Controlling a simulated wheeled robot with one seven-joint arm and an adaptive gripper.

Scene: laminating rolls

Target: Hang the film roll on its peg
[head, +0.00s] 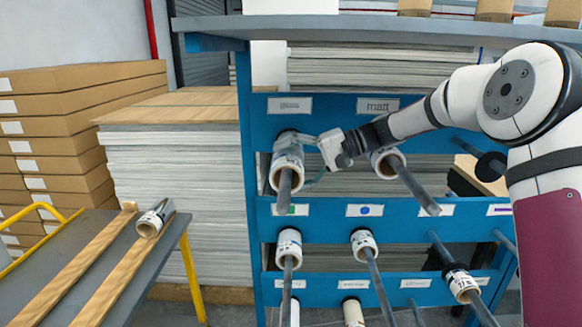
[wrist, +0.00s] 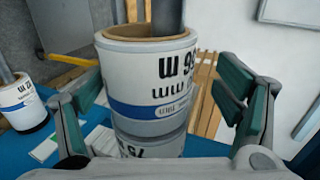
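A white film roll with a brown core (head: 287,168) sits around the upper-left peg (head: 284,192), under a label that seems to read gloss. My gripper (head: 303,160) reaches it from the right. In the wrist view the roll (wrist: 150,75) stands between the two green-padded fingers (wrist: 162,85), with the grey peg through its core. The fingers are spread, with a clear gap on the right; contact on the left cannot be told. A second printed white section shows behind the roll's blue band. Another white roll (head: 155,218) lies on the cart's wooden rails at left.
Rolls hang on the neighbouring matt peg (head: 387,163) and on several lower pegs of the blue rack (head: 330,212). Bare pegs stick out at right. The grey cart (head: 75,262) stands front left. Stacked sheets and cartons (head: 75,130) fill the back left.

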